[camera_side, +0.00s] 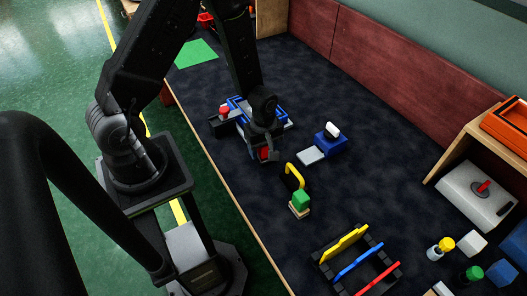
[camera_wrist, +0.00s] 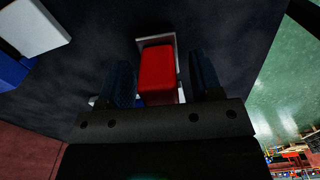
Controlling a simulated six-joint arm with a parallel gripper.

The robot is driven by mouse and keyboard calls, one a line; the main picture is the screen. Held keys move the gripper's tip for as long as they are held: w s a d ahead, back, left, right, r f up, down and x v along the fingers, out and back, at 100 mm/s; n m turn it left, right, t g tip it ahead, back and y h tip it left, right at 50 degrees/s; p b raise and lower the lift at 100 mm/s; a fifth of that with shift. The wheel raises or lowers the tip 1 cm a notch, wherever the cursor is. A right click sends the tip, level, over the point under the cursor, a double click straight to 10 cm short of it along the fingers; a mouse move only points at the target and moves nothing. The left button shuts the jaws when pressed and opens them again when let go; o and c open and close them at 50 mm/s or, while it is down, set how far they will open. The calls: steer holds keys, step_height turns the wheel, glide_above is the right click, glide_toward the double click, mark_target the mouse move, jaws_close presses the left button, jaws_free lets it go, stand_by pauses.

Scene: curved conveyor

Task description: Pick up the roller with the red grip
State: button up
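A red grip (camera_wrist: 158,72) with a pale grey frame around its far end and right side shows in the wrist view. I take it for the roller's grip, but the roller itself cannot be made out. My gripper (camera_wrist: 163,84) is open, with one dark finger on each side of the red grip. A gap shows on the right; on the left the finger is very close, and I cannot tell if it touches. In the side view my gripper (camera_side: 262,146) is low over the dark table, with a bit of red (camera_side: 264,154) at its fingers.
A blue block with a white top (camera_side: 333,131) and a grey plate (camera_side: 311,155) lie to the right. A blue-edged tray (camera_side: 238,104) is behind. A slotted rack (camera_side: 327,262) stands in front.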

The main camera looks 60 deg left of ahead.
steer(key=c, duration=1)
steer(key=shift+r, duration=0.1)
steer(key=shift+r, duration=0.55)
steer(key=r, duration=0.2)
steer(key=a+r, duration=0.1)
steer(key=shift+s+r, duration=0.25)
steer(key=s+a+r, duration=0.2)
steer(key=a, duration=0.1)
steer(key=s+a+r, duration=0.1)
steer(key=a+r, duration=0.1)
steer(key=a, duration=0.1)
steer(key=s+a+r, duration=0.2)
steer(key=a, duration=0.1)
steer(key=shift+s+r, duration=0.15)
steer(key=shift+s, duration=0.15)
